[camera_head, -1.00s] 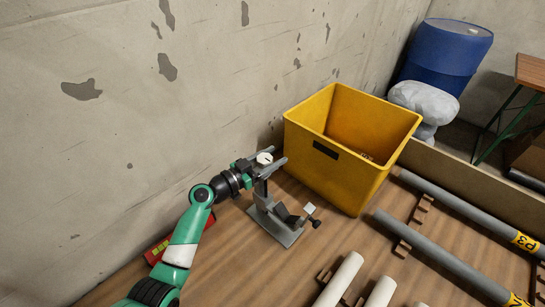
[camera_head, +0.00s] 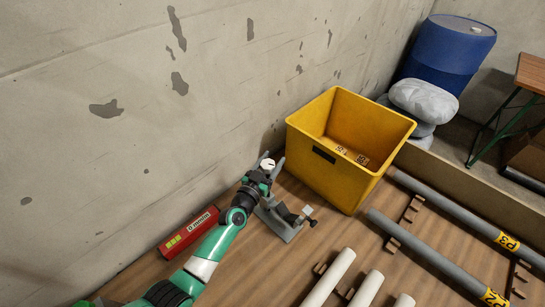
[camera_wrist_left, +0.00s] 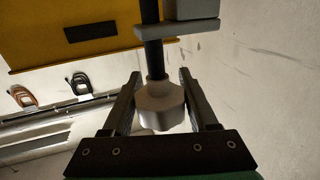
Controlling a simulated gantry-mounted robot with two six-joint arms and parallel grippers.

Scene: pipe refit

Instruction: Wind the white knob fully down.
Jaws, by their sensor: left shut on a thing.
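The white knob (camera_head: 267,165) sits at the top of a grey stand with a flat base (camera_head: 284,231), beside the yellow bin. In the left wrist view the knob (camera_wrist_left: 160,105) is faceted and sits on the end of a black threaded rod (camera_wrist_left: 152,45) that runs into a grey block (camera_wrist_left: 178,28). My left gripper (camera_head: 270,161) has its fingers on either side of the knob and is shut on it. Its fingers also show in the left wrist view (camera_wrist_left: 160,78). The stand's upper part is partly hidden by my gripper. My right gripper is in neither view.
A yellow bin (camera_head: 338,182) stands just right of the stand. A red case (camera_head: 188,232) lies by the wall, near my left arm. White pipes (camera_head: 330,277) and grey pipes (camera_head: 428,250) lie at the front right. The concrete wall (camera_head: 150,110) is close behind.

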